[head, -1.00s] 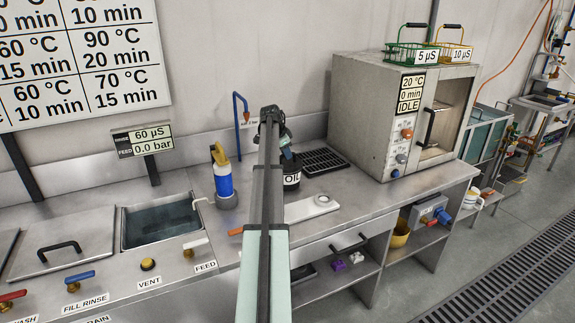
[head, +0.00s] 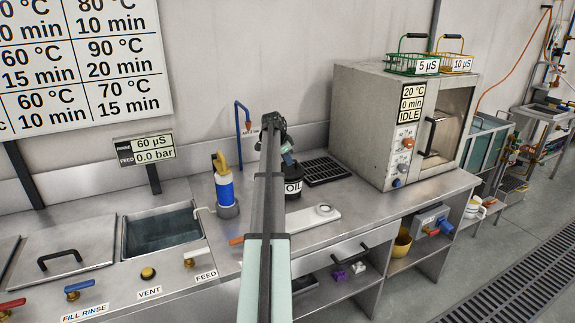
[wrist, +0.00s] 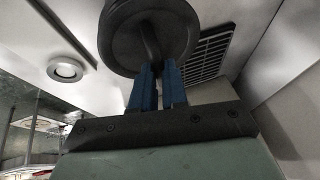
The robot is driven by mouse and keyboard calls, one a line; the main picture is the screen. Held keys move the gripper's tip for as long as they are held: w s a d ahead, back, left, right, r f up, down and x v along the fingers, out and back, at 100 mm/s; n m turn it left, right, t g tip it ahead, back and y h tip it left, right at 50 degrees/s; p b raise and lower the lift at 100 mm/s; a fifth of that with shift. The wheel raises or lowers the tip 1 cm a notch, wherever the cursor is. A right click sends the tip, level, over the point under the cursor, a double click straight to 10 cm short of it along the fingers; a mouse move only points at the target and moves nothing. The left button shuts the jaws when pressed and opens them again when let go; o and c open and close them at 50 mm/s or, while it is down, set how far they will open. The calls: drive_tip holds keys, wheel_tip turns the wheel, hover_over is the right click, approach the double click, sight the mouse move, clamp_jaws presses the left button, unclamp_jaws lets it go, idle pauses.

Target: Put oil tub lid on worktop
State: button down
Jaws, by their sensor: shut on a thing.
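The black oil tub (head: 293,189), with a white OIL label, stands on the steel worktop (head: 330,190), partly hidden behind my arm. In the wrist view the round black oil tub lid (wrist: 120,38) fills the top middle, with a dark handle at its centre. My gripper (wrist: 160,68) has its blue fingers shut on that handle. In the head view my gripper (head: 288,161) is just above the tub, mostly covered by my arm. I cannot tell whether the lid still touches the tub's rim.
A black drain grate (head: 326,170) lies right of the tub, with a grey oven (head: 370,120) beyond it. A white plate with a round disc (head: 318,214) lies in front. Bare worktop lies right of the plate.

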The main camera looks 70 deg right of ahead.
wheel_tip(320, 180, up, 8)
drive_tip(key=shift+r, duration=0.1)
drive_tip(key=shift+w+d+r, duration=0.1)
drive_tip(key=shift+d+r, duration=0.05)
drive_tip(key=shift+r, duration=0.05)
drive_tip(key=w+d+f+n+t+y, duration=0.1)
drive_tip(key=w+d+f+n+t, duration=0.2)
drive_tip(key=w+d+f+n, duration=0.45)
drive_tip(key=w+d+f+n+t+y, duration=0.25)
drive_tip(key=w+d+n, duration=0.3)
drive_tip(key=n, duration=0.55)
drive_tip(key=shift+m+t+h, duration=0.25)
drive_tip(key=shift+t+h, duration=0.1)
drive_tip(key=shift+t, duration=0.1)
drive_tip(key=shift+w+a+f, duration=0.1)
drive_tip(key=shift+w+f, duration=0.05)
drive_tip(key=shift+f, duration=2.1)
drive_tip(key=shift+w+a+f, duration=0.1)
drive_tip(key=shift+f, duration=2.1)
drive_tip(key=shift+f, duration=0.1)
drive_tip(key=c, duration=1.1)
unclamp_jaws()
drive_tip(key=shift+c, duration=0.2)
